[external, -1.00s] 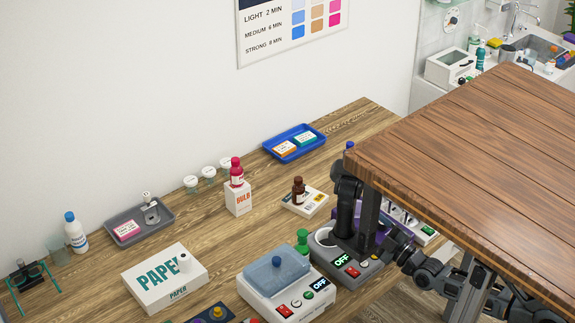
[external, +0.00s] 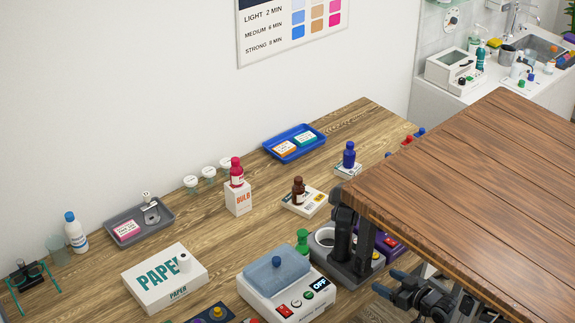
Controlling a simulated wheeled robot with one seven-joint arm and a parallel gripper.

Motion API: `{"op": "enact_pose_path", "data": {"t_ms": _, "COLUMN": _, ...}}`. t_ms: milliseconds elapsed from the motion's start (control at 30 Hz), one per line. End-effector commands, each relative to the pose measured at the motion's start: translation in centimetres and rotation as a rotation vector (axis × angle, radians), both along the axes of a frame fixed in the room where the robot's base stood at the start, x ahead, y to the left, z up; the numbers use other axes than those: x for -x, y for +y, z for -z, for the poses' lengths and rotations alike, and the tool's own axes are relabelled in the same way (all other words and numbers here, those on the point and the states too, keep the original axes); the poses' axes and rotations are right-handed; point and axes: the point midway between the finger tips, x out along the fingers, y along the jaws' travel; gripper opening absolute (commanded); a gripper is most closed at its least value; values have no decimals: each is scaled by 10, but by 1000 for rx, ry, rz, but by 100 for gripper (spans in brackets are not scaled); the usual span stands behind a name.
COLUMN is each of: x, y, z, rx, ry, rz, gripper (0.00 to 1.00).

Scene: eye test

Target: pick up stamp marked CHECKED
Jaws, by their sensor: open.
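I cannot read the word CHECKED anywhere, so I cannot tell which item is that stamp. Small red and blue pieces (external: 407,142) show at the bench's far right, partly hidden by a brown wooden top; their kind is unclear. A metallic upright item (external: 150,208) stands in the grey tray (external: 168,233) beside a pink labelled block (external: 126,231).
The wooden top (external: 460,180) covers the right side. A blue tray (external: 270,148), brown bottle (external: 299,190), blue bottle (external: 349,155), BULB box (external: 238,203), PAPER box (external: 160,285) and OFF device (external: 290,295) stand on the bench.

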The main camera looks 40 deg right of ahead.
Motion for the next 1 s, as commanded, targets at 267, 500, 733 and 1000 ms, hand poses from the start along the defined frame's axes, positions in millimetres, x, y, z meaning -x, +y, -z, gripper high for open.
{"op": "enact_pose_path", "data": {"t_ms": 267, "x": 0, "y": 0, "z": 0, "rx": 1, "ry": -1, "rz": 0, "gripper": 66}}
{"op": "enact_pose_path", "data": {"t_ms": 500, "x": 0, "y": 0, "z": 0, "rx": 2, "ry": -1, "rz": -1, "gripper": 58}}
{"op": "enact_pose_path", "data": {"t_ms": 733, "x": -23, "y": -8, "z": -27, "rx": 23, "ry": -105, "rz": -26, "gripper": 58}}
{"op": "enact_pose_path", "data": {"t_ms": 1000, "x": -101, "y": -22, "z": -156, "rx": 76, "ry": -591, "rz": -151, "gripper": 58}}
